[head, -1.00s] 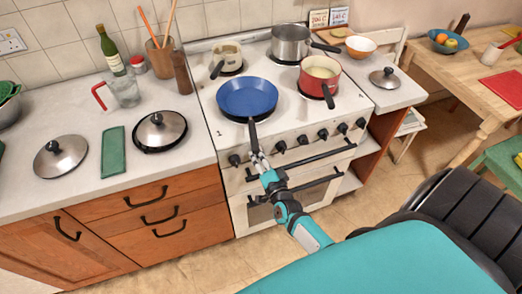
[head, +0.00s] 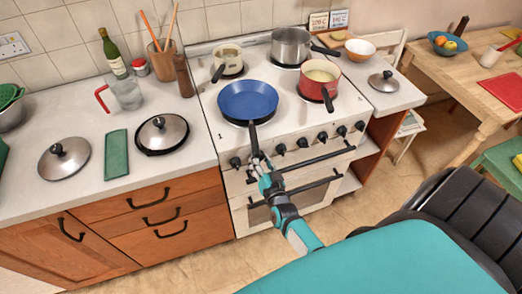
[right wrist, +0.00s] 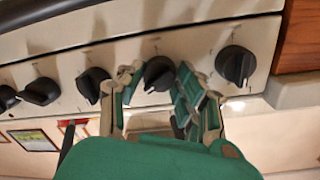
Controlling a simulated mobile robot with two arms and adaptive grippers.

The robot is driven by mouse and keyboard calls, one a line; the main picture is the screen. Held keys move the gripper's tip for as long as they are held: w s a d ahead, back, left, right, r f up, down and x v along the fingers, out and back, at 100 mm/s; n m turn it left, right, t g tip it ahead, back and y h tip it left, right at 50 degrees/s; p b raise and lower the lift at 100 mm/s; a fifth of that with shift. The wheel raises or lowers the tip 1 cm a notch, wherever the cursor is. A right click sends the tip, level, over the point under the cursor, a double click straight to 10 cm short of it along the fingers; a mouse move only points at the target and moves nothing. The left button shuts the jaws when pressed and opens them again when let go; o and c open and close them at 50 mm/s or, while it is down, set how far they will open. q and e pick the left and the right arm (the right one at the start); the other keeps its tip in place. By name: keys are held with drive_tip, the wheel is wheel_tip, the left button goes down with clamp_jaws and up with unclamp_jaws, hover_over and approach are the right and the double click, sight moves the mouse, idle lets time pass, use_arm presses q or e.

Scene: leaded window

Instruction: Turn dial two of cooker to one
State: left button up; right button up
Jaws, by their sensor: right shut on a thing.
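The white cooker (head: 290,185) has a row of black dials along its front panel. My right gripper (head: 257,160) is at that row, just under the blue frying pan's handle, and covers most of dial two in the head view. In the right wrist view, which shows the panel upside down, my right gripper (right wrist: 150,88) has a finger on each side of dial two (right wrist: 158,72), second from the picture's right, and is shut on it. Dial one (right wrist: 235,65) stands free beside it. Which mark dial two points to is too small to tell. My left gripper is not in view.
The blue frying pan (head: 248,99) stands on the front left hob with its handle over the panel edge, close to my gripper. A red saucepan (head: 319,84) is front right. Black oven handles (head: 305,187) lie below the dials. Another dial (right wrist: 93,84) is close to one finger.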

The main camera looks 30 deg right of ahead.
drive_tip(key=shift+f, duration=0.1)
drive_tip(key=o, duration=1.1)
drive_tip(key=shift+o, duration=0.2)
drive_tip(key=v, duration=1.2)
